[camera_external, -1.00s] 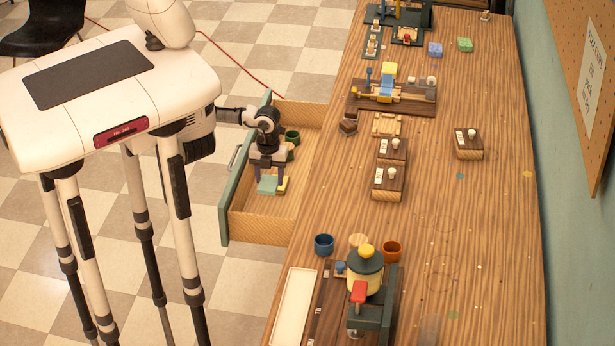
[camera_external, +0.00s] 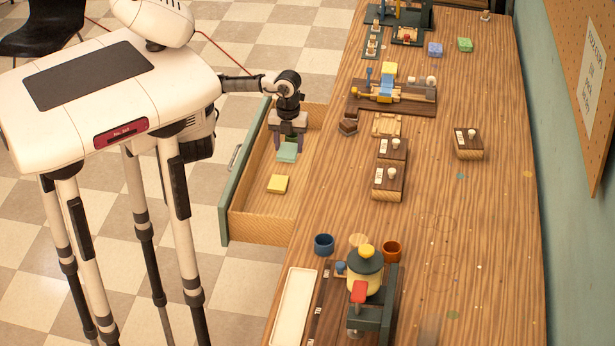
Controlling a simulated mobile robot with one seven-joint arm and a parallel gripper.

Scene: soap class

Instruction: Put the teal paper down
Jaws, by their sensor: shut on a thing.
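The teal paper (camera_external: 287,152) is a small flat teal piece held at the tips of my gripper (camera_external: 288,142). My gripper points down, shut on the paper, over the back part of the open drawer (camera_external: 265,228). I cannot tell how high the paper is above the drawer floor. A yellow piece (camera_external: 278,184) lies on the drawer floor, in front of and a little left of the paper, apart from it.
The wooden bench (camera_external: 440,240) is right of the drawer. Two small wooden blocks (camera_external: 388,183) and a brown piece (camera_external: 348,127) stand near its left edge. Blue (camera_external: 324,244) and orange (camera_external: 391,251) cups stand farther forward.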

